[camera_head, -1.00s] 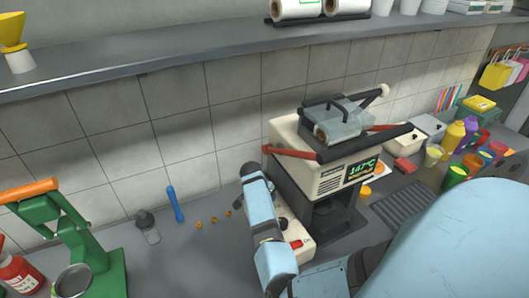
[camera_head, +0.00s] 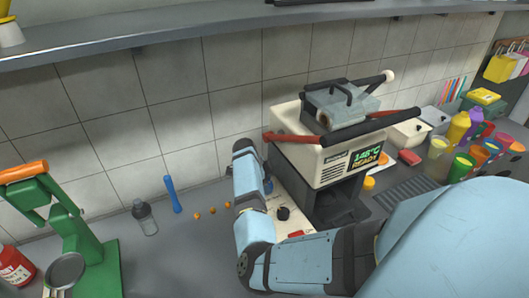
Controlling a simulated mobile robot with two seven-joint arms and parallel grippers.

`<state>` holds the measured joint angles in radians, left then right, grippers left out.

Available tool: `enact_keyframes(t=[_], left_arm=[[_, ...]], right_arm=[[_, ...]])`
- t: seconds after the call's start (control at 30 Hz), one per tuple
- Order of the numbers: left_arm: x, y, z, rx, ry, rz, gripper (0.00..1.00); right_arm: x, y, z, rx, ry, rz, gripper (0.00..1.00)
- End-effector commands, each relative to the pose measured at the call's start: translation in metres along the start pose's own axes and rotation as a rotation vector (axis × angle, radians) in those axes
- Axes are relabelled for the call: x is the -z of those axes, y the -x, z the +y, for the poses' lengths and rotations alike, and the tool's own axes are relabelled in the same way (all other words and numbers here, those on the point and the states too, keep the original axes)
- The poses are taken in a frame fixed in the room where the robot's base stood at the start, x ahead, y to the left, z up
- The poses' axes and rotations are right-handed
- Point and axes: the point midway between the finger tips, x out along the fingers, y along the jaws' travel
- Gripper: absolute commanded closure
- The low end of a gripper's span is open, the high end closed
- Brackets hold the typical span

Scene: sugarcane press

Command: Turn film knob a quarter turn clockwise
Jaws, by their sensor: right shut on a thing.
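The sealing machine (camera_head: 318,150) stands against the wall, cream-coloured, with its green display (camera_head: 366,158) reading 146°C READY. A grey top unit (camera_head: 345,108) with black bars sits on it. My right arm comes in from the right, and its gripper (camera_head: 267,184) is at the left side of the machine, mostly behind my own blue wrist. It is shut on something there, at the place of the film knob. The knob itself and the fingertips are hidden, so its angle cannot be told. My left gripper is not in view.
Several cups and bottles stand at the right. A shelf (camera_head: 180,38) runs above.

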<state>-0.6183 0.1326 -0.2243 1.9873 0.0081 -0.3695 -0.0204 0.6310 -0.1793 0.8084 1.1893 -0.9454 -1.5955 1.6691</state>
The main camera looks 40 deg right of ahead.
Motion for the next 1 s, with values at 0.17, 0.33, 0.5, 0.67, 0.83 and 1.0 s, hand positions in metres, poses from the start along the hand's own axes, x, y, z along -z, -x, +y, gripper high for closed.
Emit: enact_keyframes(t=[0.17,0.33,0.5,0.67,0.83,1.0], left_arm=[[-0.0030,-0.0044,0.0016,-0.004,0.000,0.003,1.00],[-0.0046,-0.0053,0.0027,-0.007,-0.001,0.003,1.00],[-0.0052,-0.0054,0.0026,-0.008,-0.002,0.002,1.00],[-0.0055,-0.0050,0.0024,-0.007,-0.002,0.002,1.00],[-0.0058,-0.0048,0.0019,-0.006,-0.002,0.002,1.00],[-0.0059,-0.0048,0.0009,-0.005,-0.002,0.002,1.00]], right_arm=[[-0.0009,-0.0018,0.0001,-0.032,-0.073,-0.001,0.67],[-0.0007,-0.0011,0.0001,-0.049,-0.112,-0.001,0.67],[-0.0004,-0.0008,0.0001,-0.055,-0.126,-0.001,0.67],[-0.0003,-0.0007,0.0001,-0.056,-0.128,-0.001,0.67],[-0.0003,-0.0007,0.0002,-0.056,-0.127,-0.001,0.67],[-0.0002,-0.0006,0.0000,-0.055,-0.127,-0.001,0.19]])
